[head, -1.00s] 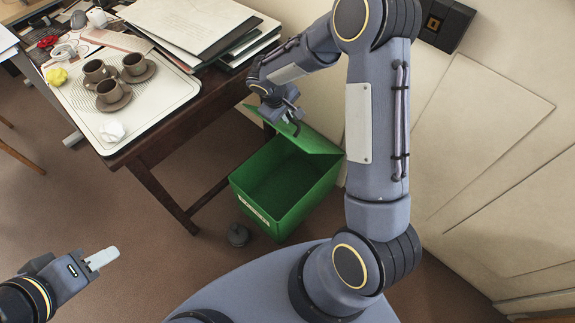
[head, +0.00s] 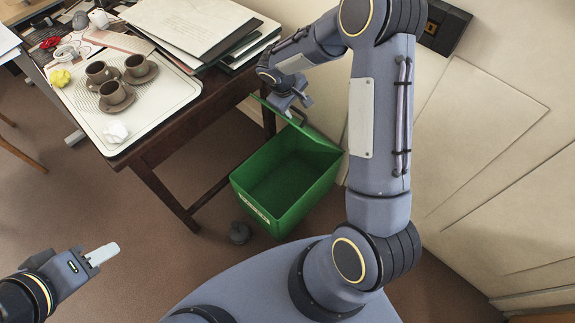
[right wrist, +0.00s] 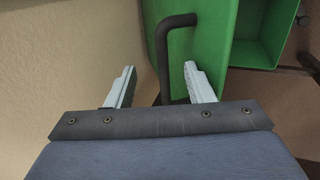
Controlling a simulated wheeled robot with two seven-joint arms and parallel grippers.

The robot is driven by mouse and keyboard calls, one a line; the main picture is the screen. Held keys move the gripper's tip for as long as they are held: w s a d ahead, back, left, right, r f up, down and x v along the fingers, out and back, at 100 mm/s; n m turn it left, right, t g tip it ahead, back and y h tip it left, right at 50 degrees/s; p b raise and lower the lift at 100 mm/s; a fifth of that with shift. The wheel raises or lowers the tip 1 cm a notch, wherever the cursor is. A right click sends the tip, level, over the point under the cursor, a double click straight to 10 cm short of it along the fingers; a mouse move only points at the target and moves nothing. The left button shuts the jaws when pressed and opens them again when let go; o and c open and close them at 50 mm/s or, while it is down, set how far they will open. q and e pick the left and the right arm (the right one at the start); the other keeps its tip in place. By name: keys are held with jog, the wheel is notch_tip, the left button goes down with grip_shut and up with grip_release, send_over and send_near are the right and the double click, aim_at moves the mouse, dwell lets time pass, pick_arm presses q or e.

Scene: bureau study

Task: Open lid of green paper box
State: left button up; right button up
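The green paper box (head: 262,206) stands on the floor beside the desk, and its dark green inside shows from above. Its lid (head: 318,138) is raised and tilted up along the far side near the wall; it also shows in the right wrist view (right wrist: 211,38). My right gripper (head: 298,113) is at the lid's raised part. In the right wrist view its fingers (right wrist: 160,85) are spread, with the lid's dark bar handle (right wrist: 161,60) between them and gaps on both sides. My left gripper (head: 103,254) is over bare floor, away from the box; its finger opening cannot be made out.
The wooden desk (head: 190,112) bears a white tray (head: 160,115) with several brown cups, plus stacked folders (head: 195,28). Pale wall panels (head: 480,120) rise at the right.

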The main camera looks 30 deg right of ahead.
jog(key=shift+o, duration=0.4)
jog(key=shift+s+a+r+p, duration=0.25)
jog(key=shift+a+r+p, duration=0.3)
jog(key=shift+r, duration=0.4)
jog(key=shift+s+a+r+p, duration=0.2)
jog(key=shift+a+r+p, duration=0.1)
jog(key=shift+a+r, duration=0.55)
jog(key=shift+s+a+r+p, duration=0.25)
jog(key=shift+a+r+p, duration=0.25)
jog(key=shift+r, duration=0.55)
